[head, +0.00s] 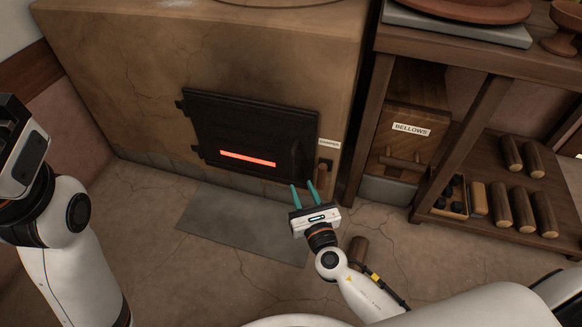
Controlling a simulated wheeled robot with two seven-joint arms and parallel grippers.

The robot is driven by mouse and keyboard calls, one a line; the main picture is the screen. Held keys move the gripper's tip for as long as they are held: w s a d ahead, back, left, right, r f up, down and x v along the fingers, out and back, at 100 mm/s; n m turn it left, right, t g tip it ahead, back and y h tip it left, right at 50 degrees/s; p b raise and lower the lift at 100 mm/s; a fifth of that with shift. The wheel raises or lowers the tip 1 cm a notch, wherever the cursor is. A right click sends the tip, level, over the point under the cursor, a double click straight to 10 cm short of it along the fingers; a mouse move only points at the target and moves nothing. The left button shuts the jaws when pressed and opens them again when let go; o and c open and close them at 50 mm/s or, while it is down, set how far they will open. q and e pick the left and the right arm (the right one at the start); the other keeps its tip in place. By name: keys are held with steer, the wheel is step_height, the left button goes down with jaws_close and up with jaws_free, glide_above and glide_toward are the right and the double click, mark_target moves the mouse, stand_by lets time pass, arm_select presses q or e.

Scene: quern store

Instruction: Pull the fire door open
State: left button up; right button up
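The black fire door (222,124) is set in the front of the tan cracked oven (150,60). It looks shut, with a red glowing slot (248,158) low in it and hinges on its left edge. A dark upright piece, perhaps its handle (295,158), shows near its right edge. My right gripper (304,194) is below the door's lower right corner, its two teal fingers apart with nothing between them. I cannot tell how far it is from the door. My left arm is at the left edge of the head view; its fingers are out of the picture.
A grey plate (240,225) lies on the floor before the oven. A small labelled wooden knob (322,172) sits right of the door.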

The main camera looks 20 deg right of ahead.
mark_target(293, 168)
steer(key=w+b, duration=0.1)
steer(key=w, duration=0.8)
steer(key=shift+w+f, duration=0.1)
steer(key=shift+w, duration=0.1)
steer(key=shift+c, duration=0.3)
jaws_close()
